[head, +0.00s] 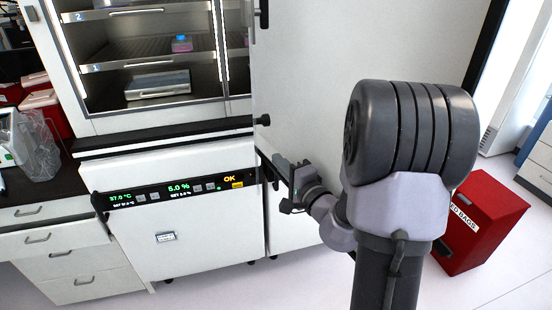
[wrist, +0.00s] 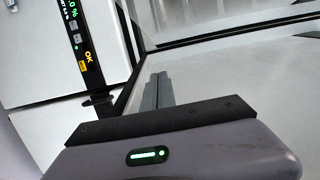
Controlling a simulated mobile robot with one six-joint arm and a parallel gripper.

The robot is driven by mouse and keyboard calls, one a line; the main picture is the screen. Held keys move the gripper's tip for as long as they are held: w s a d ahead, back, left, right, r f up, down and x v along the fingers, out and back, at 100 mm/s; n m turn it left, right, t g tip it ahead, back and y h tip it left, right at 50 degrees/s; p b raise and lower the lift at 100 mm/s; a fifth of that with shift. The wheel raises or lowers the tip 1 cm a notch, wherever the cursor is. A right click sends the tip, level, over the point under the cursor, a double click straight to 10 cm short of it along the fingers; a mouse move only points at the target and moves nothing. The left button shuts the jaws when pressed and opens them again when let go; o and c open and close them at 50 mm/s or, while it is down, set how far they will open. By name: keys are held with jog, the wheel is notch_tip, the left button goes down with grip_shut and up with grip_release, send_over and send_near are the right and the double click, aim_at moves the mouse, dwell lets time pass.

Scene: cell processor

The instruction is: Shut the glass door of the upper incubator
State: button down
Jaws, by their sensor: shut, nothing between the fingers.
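The upper incubator (head: 180,113) stands at the upper left of the head view. Its shelves, a small pink and blue container (head: 182,44) and a flat tray (head: 158,85) are plainly visible inside. I cannot tell the exact angle of its glass door. A large pale panel (head: 310,75) stands to the right of the shelves. My gripper (head: 281,163) is shut and empty, just right of the display panel (head: 178,190) below the shelves. In the wrist view, the shut fingers (wrist: 157,92) point up the picture beside that display. Contact with any surface cannot be told.
A red bin (head: 480,220) stands on the floor at right. A drawer cabinet (head: 60,240) and a bagged device (head: 35,145) are at left. Black latch parts (head: 264,120) stick out at the incubator's right edge.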

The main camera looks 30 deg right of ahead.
jog(key=w+a+p, duration=0.3)
jog(key=w, duration=0.3)
jog(key=shift+w+a, duration=0.35)
jog(key=shift+w, duration=0.05)
jog(key=shift+a, duration=0.2)
